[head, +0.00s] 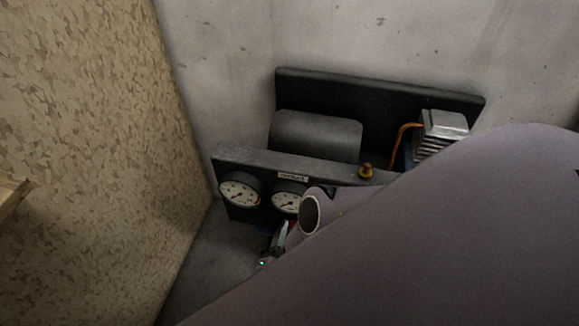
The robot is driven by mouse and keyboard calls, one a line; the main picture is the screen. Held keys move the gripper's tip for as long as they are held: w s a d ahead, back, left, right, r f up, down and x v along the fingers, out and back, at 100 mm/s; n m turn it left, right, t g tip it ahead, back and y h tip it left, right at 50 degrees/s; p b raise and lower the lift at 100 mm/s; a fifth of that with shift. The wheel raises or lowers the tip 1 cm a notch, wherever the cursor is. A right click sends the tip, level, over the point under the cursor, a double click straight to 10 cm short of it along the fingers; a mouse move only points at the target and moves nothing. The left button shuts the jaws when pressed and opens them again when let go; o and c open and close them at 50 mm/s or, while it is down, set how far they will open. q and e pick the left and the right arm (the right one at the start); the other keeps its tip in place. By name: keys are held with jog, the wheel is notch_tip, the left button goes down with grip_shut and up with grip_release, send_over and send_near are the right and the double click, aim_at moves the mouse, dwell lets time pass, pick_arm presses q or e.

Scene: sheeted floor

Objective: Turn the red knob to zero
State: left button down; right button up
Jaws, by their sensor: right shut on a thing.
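A dark compressor unit stands in the corner, with a black front panel (255,163) carrying two round white gauges. The left gauge (239,190) shows fully. The right gauge (287,201) is partly covered by my right arm. My right gripper (276,239) is at the lower edge of the panel, below the gauges, small and mostly covered by my own arm. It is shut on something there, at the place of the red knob. My left gripper is not in view.
A dark cylindrical tank (315,135) lies behind the panel, with a brass fitting (366,171), an orange pipe (399,138) and a finned grey block (443,130) to its right. A patterned board wall (95,130) stands close on the left. A concrete wall is behind.

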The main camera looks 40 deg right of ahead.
dwell(0.4)
jog(key=o, duration=1.1)
jog(key=shift+c, duration=0.2)
jog(key=shift+s, duration=0.1)
